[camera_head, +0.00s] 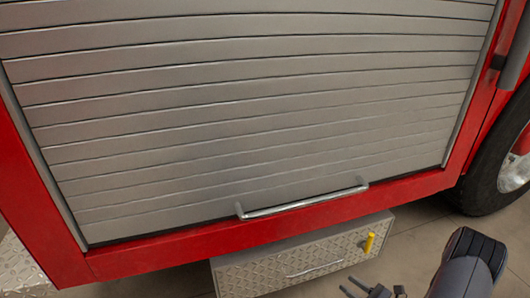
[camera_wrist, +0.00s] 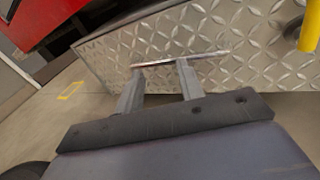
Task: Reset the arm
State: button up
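My gripper (camera_head: 374,290) shows at the bottom edge of the head view, to the right of and nearer than the handle of the diamond-plate box. In the wrist view my gripper (camera_wrist: 160,72) has its two fingers spread apart with nothing held between them. The box's thin metal handle (camera_wrist: 207,55) appears just past the fingertips; whether they touch it is hard to tell there. The handle also shows in the head view (camera_head: 315,269). Part of my dark arm is at the lower right of the head view.
The diamond-plate box (camera_head: 245,276) sits under a red vehicle body (camera_head: 165,254). A yellow knob (camera_head: 369,243) stands at its right end. Above is a closed grey roller shutter (camera_head: 250,120) with a bar handle (camera_head: 303,202). A tyre (camera_head: 490,170) is at right. Floor (camera_head: 425,232) lies open between.

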jog(key=shift+s+r+n+t+h, duration=0.2)
jog(key=shift+n+t+h, duration=0.1)
jog(key=shift+n, duration=0.6)
